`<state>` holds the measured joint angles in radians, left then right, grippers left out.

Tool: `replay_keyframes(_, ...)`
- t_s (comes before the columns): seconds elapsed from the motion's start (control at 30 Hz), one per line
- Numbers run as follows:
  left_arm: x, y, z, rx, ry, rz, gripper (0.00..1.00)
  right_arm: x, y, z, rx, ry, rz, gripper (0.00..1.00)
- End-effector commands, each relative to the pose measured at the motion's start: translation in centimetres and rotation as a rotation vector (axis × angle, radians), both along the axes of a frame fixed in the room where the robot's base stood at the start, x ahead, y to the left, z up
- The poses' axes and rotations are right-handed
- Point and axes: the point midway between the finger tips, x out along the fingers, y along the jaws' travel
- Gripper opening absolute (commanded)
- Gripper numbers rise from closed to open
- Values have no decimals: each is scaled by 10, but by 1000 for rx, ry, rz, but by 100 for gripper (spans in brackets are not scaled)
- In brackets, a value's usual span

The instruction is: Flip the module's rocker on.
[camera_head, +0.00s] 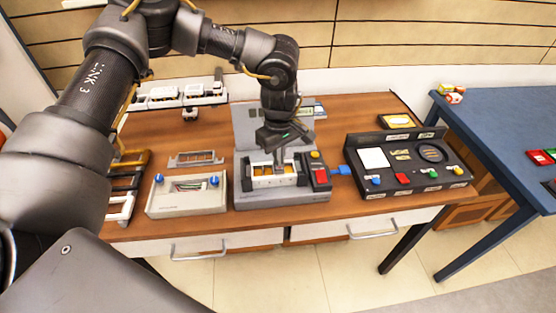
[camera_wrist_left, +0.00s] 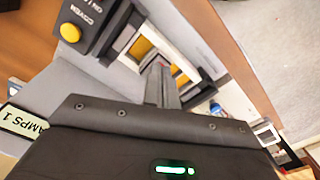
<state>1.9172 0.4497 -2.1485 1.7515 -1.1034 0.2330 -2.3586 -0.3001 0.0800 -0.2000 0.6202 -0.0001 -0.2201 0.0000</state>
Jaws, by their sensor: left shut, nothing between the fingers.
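A grey test station (camera_head: 282,193) stands at the table's front middle. A white-framed module with yellow parts (camera_head: 262,181) sits in its recess; it also shows in the wrist view (camera_wrist_left: 185,45). My left gripper (camera_head: 280,166) points down at the module, shut and empty. The rocker is not clearly visible, being hidden by the fingers or too small. My right gripper is not in view.
The station's right panel has a yellow button (camera_head: 315,154) and a red one (camera_head: 321,175). A beige box with blue knobs (camera_head: 187,204) stands left. A black control panel (camera_head: 407,185) stands right. White modules (camera_head: 175,95) sit on a rack behind.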

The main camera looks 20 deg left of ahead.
Motion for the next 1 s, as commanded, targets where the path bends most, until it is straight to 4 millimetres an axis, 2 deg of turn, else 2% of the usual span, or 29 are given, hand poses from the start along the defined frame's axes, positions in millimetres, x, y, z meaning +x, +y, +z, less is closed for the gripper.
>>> replay_keyframes(0.03, 0, 0, 9, -1, 0, 0, 0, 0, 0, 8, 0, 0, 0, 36)
replay_keyframes(0.6, 0, 0, 56, 0, -1, 0, 0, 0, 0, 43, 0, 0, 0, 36)
replay_keyframes(1.0, 0, 0, 57, 0, 0, 0, 0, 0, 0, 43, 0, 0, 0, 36)
